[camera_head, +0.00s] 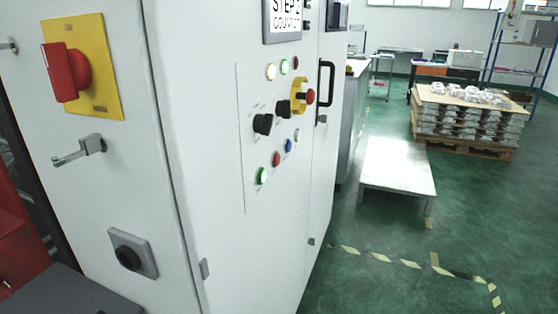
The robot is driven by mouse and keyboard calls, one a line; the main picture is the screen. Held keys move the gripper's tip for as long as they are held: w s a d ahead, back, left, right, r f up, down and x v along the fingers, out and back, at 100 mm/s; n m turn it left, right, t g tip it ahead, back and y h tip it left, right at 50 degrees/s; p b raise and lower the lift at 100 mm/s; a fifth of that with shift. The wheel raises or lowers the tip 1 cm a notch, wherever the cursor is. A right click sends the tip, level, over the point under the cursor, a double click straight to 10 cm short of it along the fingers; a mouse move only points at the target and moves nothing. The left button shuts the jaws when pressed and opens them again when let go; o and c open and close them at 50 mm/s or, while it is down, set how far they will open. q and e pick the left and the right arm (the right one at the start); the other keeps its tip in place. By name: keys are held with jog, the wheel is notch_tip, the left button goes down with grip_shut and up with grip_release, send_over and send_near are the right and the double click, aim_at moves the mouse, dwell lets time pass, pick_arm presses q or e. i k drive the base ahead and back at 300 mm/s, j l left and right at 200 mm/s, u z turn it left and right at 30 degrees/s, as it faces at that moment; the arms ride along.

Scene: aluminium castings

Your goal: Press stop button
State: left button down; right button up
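A white control cabinet (215,190) fills the left and middle of the head view. Its front panel carries several small buttons and knobs. A red push button (276,158) sits low on the panel, between a green button (262,176) and a blue button (289,145). Higher up, a red mushroom button (309,96) stands out from a yellow collar. I cannot read the small labels, so which one is marked stop is unclear. Neither of my grippers is in view.
A red rotary switch on a yellow plate (97,60) and a latch handle (80,150) project from the cabinet's left side. A black door handle (325,90) is right of the panel. A low white platform (397,170) and a loaded pallet (465,148) stand right; green floor between is clear.

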aim_at(277, 158)
jog(key=l+u, duration=0.1)
jog(key=u, duration=0.3)
jog(key=l+u, duration=0.25)
jog(key=i+l+u, duration=0.1)
jog(key=l+u, duration=0.15)
jog(key=l, duration=0.2)
jog(key=l+u, duration=0.15)
jog(key=l, duration=0.9)
jog(key=l+u, duration=0.15)
jog(key=l, duration=0.9)
jog(key=k, duration=0.1)
